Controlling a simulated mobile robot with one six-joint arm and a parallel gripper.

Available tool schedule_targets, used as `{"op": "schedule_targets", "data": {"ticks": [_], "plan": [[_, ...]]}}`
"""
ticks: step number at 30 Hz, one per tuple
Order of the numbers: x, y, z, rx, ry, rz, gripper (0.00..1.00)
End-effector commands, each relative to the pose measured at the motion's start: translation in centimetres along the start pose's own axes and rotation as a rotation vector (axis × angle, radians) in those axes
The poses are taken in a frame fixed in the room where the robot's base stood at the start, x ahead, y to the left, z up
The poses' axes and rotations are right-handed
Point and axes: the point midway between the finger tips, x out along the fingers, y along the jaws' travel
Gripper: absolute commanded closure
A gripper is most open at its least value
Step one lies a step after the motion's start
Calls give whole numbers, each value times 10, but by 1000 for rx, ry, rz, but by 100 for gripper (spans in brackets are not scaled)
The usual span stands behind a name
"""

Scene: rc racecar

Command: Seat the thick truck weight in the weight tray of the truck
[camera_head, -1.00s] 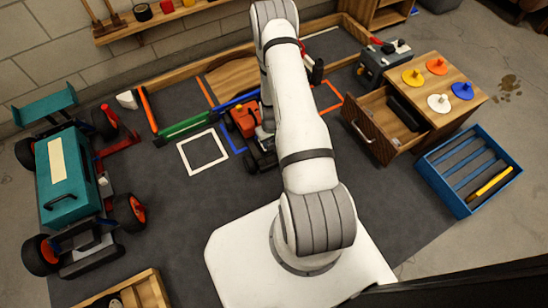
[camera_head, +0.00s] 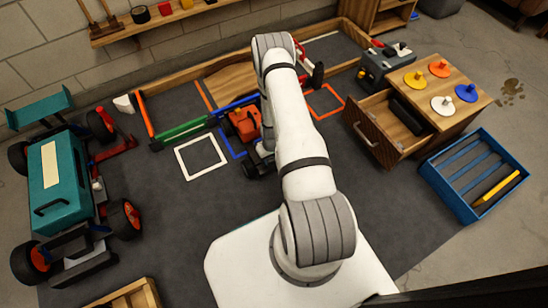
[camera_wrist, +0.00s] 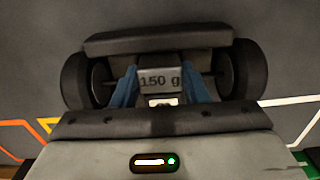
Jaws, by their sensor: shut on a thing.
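The truck weight (camera_wrist: 159,82) is a grey block marked "150 g". In the wrist view my gripper (camera_wrist: 160,92) is shut on it, with a blue finger on each side. The truck (camera_wrist: 158,40) shows beneath and beyond it, with a dark bumper bar and a black wheel on either side. The weight appears over the middle of the truck between the wheels; whether it touches the tray is unclear, and the tray is largely hidden. In the head view the orange-red truck (camera_head: 243,122) is partly behind my arm, and my gripper is hidden.
A larger teal vehicle (camera_head: 62,182) stands at left. A wooden cabinet (camera_head: 462,112) with an open drawer (camera_head: 372,138) and a blue slatted crate (camera_head: 440,188) are at right. Coloured floor frames, including a white square (camera_head: 200,157), lie around the truck. Dark mat is clear in front.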

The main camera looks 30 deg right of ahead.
Motion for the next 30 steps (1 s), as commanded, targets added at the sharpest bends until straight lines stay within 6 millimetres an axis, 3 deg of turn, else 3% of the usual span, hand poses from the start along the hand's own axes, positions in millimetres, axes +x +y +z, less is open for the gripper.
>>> {"op": "schedule_targets", "data": {"ticks": [3,4,11,21,30], "plan": [[5,0,0,0,0,0,86],[3,0,0,-1,0,0,57],[3,0,0,-1,-1,0,38],[-3,-1,0,-1,0,0,38],[-64,0,-1,-2,2,0,38]]}}
